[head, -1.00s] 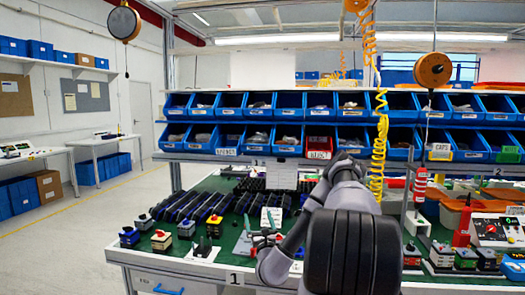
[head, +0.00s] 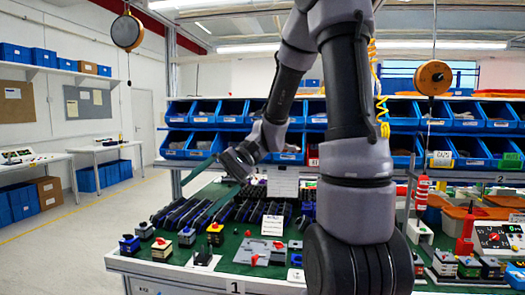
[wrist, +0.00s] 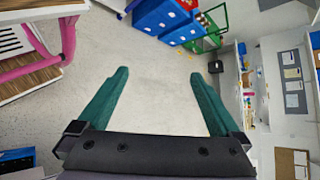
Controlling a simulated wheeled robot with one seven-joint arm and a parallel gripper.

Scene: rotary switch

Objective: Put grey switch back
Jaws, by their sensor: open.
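Several small rotary switches stand along the front left of the green bench. One with a grey body (head: 187,238) stands between a yellow switch (head: 161,250) and a yellow-and-red one (head: 215,234). A flat grey plate (head: 248,245) with red knob-like parts lies right of them. I cannot tell for certain which is the task's grey switch. My gripper (head: 188,203) is raised above the left part of the bench, its teal fingers pointing left. In the wrist view its fingers (wrist: 158,76) are wide apart, with only floor between them. No switch shows there.
A blue-based switch (head: 130,245) stands at the bench's left corner. Rows of blue bins (head: 200,143) rise behind the bench. More switches (head: 470,266) and a control box (head: 496,238) stand at the right. Open floor lies to the left.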

